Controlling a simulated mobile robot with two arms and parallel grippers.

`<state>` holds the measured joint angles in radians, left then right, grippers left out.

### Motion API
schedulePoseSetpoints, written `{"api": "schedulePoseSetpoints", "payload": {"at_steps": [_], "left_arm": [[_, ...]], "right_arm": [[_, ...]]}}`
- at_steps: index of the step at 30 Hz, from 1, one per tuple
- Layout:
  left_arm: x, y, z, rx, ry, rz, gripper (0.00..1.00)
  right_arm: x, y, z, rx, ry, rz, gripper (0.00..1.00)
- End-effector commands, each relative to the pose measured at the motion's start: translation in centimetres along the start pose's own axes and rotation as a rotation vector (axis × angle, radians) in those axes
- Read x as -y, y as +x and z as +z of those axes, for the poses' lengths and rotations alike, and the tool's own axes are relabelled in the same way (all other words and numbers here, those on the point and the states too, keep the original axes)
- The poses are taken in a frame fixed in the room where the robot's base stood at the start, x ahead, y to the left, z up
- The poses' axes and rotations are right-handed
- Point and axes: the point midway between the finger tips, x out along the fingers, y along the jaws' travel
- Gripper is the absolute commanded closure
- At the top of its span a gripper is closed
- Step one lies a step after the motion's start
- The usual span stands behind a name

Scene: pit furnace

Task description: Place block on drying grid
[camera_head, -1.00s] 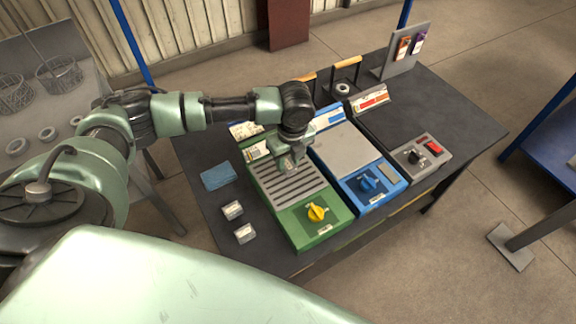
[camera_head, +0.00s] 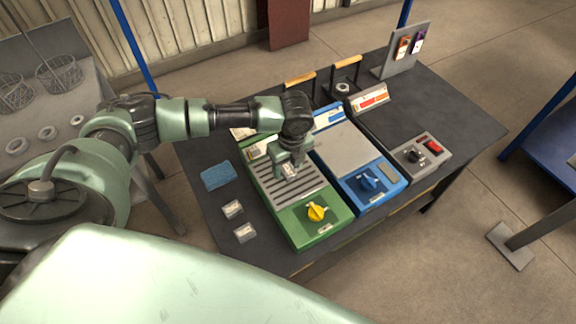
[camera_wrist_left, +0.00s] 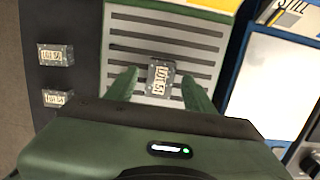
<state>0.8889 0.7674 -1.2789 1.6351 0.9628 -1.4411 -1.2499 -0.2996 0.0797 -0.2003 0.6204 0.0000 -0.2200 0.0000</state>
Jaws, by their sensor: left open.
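The drying grid is the slatted grey top of a green unit (camera_head: 313,222) on the dark table; its slats also fill the middle of the left wrist view (camera_wrist_left: 207,62). My left gripper (camera_head: 290,172) is low over the grid. In the left wrist view its two fingers (camera_wrist_left: 159,88) are open, with a gap on each side of a small grey block (camera_wrist_left: 161,76) with a label. This block appears to lie on the slats between the fingertips. Two similar blocks, (camera_head: 232,210) and (camera_head: 244,233), lie on the table left of the green unit. My right gripper is not in view.
A blue unit (camera_head: 366,182) with a pale plate stands close to the right of the grid. A blue sponge-like pad (camera_head: 216,176) lies left of it. A grey control box (camera_head: 421,156) is farther right. The table's right rear part is clear.

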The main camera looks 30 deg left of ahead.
Motion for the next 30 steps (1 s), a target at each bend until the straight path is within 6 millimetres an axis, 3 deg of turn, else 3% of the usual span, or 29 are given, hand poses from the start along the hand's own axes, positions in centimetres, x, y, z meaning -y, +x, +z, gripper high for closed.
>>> {"api": "schedulePoseSetpoints", "payload": {"at_steps": [18, 30], "left_arm": [[0.1, -10.8, 0.0, 0.0, -0.001, -0.002, 0.47], [0.0, -12.0, 0.0, -0.001, -0.001, -0.001, 0.47]], "right_arm": [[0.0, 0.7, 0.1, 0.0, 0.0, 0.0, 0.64], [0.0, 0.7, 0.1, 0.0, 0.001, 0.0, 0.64]]}}
